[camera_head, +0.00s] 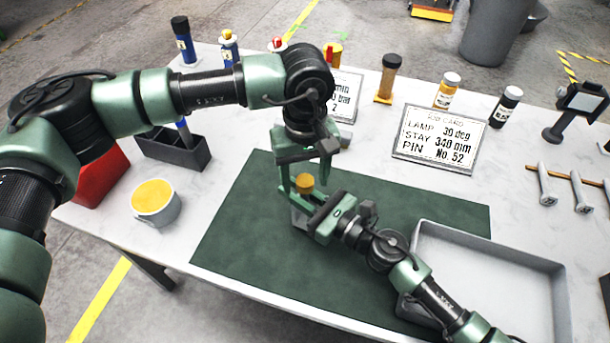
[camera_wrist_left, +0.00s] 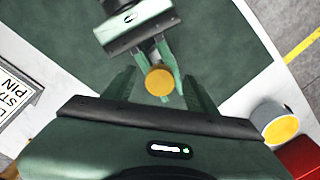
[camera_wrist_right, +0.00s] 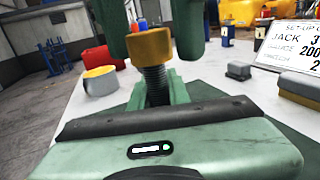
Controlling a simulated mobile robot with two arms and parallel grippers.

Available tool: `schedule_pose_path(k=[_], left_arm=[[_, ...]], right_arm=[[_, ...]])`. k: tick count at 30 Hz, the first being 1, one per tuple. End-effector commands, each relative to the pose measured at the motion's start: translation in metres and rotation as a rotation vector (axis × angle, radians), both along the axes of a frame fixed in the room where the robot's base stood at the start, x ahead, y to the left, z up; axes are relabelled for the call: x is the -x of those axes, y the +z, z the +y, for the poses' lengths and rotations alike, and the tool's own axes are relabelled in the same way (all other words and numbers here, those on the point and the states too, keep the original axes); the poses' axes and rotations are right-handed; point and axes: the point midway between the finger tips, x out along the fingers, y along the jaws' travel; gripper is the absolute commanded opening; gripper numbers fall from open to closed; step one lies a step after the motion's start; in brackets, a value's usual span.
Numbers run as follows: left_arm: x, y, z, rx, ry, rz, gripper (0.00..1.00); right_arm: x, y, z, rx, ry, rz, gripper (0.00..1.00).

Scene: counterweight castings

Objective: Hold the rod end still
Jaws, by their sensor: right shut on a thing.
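A threaded rod (camera_wrist_right: 156,77) with a yellow-brown round head (camera_wrist_right: 145,45) stands upright between the fingers of my right gripper (camera_wrist_right: 158,88), which is shut on the rod below the head. The head (camera_head: 305,182) also shows over the dark green mat (camera_head: 235,225) in the head view, and from above in the left wrist view (camera_wrist_left: 160,80). My left gripper (camera_head: 305,168) points down from above. Its fingers are spread on either side of the head, with gaps visible in the left wrist view (camera_wrist_left: 160,92). The rod's lower part is mostly hidden by my right gripper.
A grey tray (camera_head: 480,240) lies at the right of the mat. A mug with yellow contents (camera_head: 155,203) and a dark bin (camera_head: 172,150) stand at the left. A job card (camera_head: 440,138) and several bottles stand along the back. Bolts (camera_head: 575,190) lie at the right.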

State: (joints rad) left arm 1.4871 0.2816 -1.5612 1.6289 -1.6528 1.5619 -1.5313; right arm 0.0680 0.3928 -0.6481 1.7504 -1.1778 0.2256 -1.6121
Motion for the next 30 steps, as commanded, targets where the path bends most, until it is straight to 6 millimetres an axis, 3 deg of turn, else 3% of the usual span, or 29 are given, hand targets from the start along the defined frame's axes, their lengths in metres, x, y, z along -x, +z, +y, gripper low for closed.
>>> schedule_pose_path(k=[5, 15, 21, 30], left_arm=[[0.0, 0.009, -0.001, 0.002, 0.0, -0.001, 0.57], [-0.001, 0.078, -0.001, 0.001, 0.0, -0.003, 0.57], [-0.001, 0.109, -0.001, 0.0, 0.0, -0.002, 0.57], [0.0, 0.12, 0.0, 0.0, -0.001, 0.0, 0.57]], right_arm=[[0.0, 0.0, 0.0, 0.0, 0.0, 0.0, 0.0], [0.0, 0.0, 0.0, 0.0, 0.0, 0.0, 0.0], [0.0, 0.0, 0.0, 0.0, 0.0, 0.0, 0.0], [0.0, 0.0, 0.0, 0.0, 0.0, 0.0, 0.0]])
